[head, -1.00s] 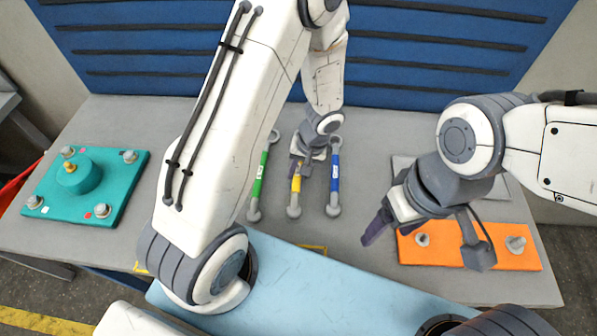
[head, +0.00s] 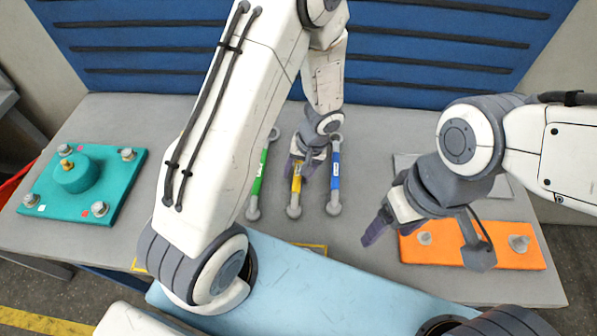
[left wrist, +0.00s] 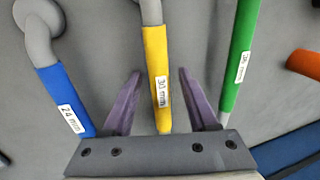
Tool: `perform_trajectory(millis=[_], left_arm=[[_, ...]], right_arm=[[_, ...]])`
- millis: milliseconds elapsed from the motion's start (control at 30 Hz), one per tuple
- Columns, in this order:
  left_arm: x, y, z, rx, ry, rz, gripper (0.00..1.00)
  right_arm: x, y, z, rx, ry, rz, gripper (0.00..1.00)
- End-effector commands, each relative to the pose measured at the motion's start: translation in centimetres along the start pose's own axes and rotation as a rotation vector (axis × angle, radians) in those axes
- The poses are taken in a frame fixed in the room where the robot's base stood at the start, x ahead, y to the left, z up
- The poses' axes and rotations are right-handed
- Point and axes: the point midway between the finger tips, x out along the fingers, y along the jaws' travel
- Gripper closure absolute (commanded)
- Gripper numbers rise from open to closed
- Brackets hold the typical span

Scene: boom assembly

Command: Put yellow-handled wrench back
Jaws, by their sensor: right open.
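The yellow-handled wrench (head: 296,184) lies on the grey table between a green-handled wrench (head: 259,177) and a blue-handled wrench (head: 335,175). My left gripper (head: 300,172) is over its handle. In the left wrist view, the yellow handle (left wrist: 156,60), labelled 30 mm, runs between the open purple fingers, with a visible gap on each side. The wrench's far end is partly hidden by the gripper in the head view. My right gripper (head: 420,245) is open and empty, near the orange plate.
The orange plate (head: 470,252) with bolts is at the right, with a grey plate (head: 405,163) behind it. A teal plate (head: 60,205) with bolts is at the left. A blue slotted panel (head: 430,60) stands behind the table.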

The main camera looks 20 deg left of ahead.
Motion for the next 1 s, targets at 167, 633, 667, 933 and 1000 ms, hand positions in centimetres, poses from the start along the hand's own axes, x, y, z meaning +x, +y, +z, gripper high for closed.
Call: perform_trajectory(millis=[167, 633, 667, 933, 1000], left_arm=[[-0.2, 0.1, 0.0, 0.001, 0.001, 0.000, 0.38], [-8.4, 0.1, -0.1, 0.001, 0.005, 0.003, 0.38], [-8.8, 0.1, -0.1, 0.000, 0.004, 0.002, 0.38], [-10.5, 0.0, 0.0, 0.000, 0.000, 0.001, 0.38], [-10.5, 0.0, 0.0, 0.000, 0.000, 0.001, 0.38]], right_arm=[[0.0, 0.0, 0.0, -0.001, 0.000, 0.000, 0.28], [-0.1, 0.0, 0.0, -0.001, 0.000, 0.000, 0.28], [0.0, 0.0, 0.0, -0.001, 0.000, 0.000, 0.28], [0.0, 0.0, 0.0, -0.001, 0.000, 0.000, 0.28], [0.0, 0.0, 0.0, -0.001, 0.000, 0.000, 0.28]])
